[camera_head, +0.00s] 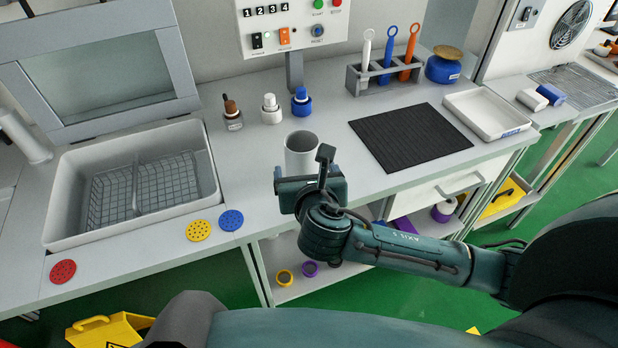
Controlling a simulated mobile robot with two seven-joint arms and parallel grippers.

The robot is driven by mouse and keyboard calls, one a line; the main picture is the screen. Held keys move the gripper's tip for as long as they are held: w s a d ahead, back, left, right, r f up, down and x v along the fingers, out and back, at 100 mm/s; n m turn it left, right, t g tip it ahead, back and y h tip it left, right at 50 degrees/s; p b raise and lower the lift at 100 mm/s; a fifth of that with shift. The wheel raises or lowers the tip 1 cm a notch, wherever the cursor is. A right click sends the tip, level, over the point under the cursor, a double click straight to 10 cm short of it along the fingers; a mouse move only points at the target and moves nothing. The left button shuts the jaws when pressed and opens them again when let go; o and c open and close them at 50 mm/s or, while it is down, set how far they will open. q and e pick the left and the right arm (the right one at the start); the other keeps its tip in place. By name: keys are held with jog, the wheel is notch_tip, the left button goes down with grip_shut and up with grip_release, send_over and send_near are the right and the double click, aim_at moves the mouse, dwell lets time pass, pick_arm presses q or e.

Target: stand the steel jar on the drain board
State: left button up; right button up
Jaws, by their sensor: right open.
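The steel jar (300,150) is a grey open-topped cylinder standing upright on the light grey counter near the middle of the view. The drain board (410,136), as I take it, is the black ribbed mat lying flat to the right of the jar. My right gripper (306,174) is open at the near side of the jar, by the counter's front edge, and covers the jar's lower front. One dark finger rises at the jar's right side; I cannot tell if it touches the jar. My left gripper is out of view.
A grey basin (58,213) with wire baskets is at left. Small bottles (271,109) stand behind the jar. A tool rack (357,80) and blue pot (443,69) are behind the mat; a white tray (487,117) is right of it. The mat is bare.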

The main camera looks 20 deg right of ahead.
jog(key=shift+v, duration=2.3)
jog(key=s+d+f+m+g+y, duration=0.1)
jog(key=s+d+f+m+g, duration=0.2)
jog(key=s+m, duration=0.5)
jog(key=s+d+f+m+g+y, duration=0.1)
jog(key=s+f+m+g, duration=0.35)
jog(key=m, duration=0.85)
jog(key=s+d+f+m+g+y, duration=0.15)
jog(key=s+f+m, duration=0.35)
jog(key=m, duration=0.5)
jog(key=w+a+f+t+y+p, duration=0.2)
jog(key=w+a+f+t, duration=0.1)
jog(key=w+a+t, duration=0.2)
jog(key=shift+a+f+t, duration=0.3)
jog(key=shift+a+t, duration=0.05)
jog(key=shift+t, duration=0.25)
jog(key=shift+y, duration=0.25)
